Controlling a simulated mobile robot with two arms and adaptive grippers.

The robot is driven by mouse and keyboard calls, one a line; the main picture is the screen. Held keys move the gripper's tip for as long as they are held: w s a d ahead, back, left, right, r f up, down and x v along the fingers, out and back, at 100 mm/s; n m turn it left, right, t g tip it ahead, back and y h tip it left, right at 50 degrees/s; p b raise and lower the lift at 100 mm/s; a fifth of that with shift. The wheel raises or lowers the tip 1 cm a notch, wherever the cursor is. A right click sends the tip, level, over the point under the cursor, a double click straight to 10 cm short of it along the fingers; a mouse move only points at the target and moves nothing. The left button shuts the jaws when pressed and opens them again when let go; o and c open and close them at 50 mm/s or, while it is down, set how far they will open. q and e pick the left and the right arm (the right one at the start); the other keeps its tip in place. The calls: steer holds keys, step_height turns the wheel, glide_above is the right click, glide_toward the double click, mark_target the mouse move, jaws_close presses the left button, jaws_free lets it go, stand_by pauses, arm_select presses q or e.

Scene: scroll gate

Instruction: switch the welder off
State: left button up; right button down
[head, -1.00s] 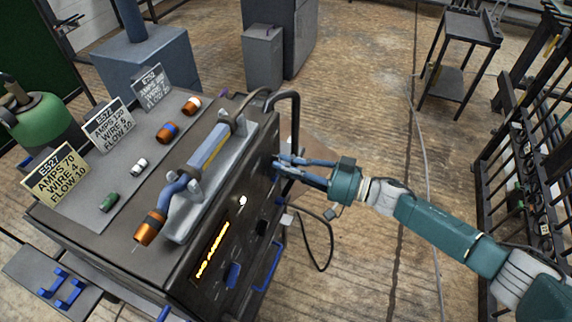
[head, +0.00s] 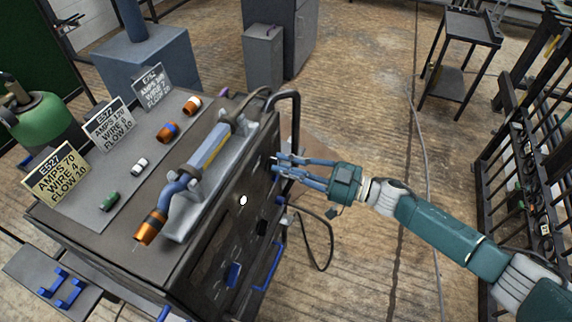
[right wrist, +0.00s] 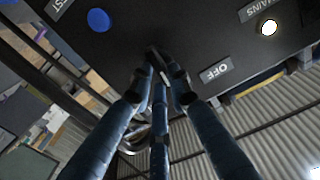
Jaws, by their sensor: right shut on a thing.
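The welder (head: 262,190) is a dark cabinet with its front panel facing right in the head view. Its display (head: 212,255) is dark. A white lamp (head: 243,200) glows on the panel; in the right wrist view the lamp (right wrist: 269,27) sits beside a MAINS label. My right gripper (head: 277,167) is at the upper part of the panel. In the right wrist view its fingers (right wrist: 162,80) close on a small dark switch handle (right wrist: 157,57), mostly hidden between the fingertips. An OFF label (right wrist: 216,72) lies just right of the fingers. My left gripper is out of view.
A torch (head: 190,180) rests in a cradle on the welder's top, beside several nozzles and yellow and white cards (head: 56,172). A black handle bar (head: 295,120) rises near my right gripper. A cable (head: 328,245) hangs below.

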steer(key=n, duration=0.3)
steer(key=n+b, duration=0.1)
steer(key=n, duration=0.2)
steer(key=n+b, duration=0.1)
steer(key=n, duration=0.2)
steer(key=shift+s+a+r, duration=0.1)
steer(key=shift+s+a, duration=0.05)
steer(key=shift+s, duration=0.25)
steer(key=c, duration=1.6)
jaws_free()
steer(key=shift+n, duration=0.3)
steer(key=v, duration=1.2)
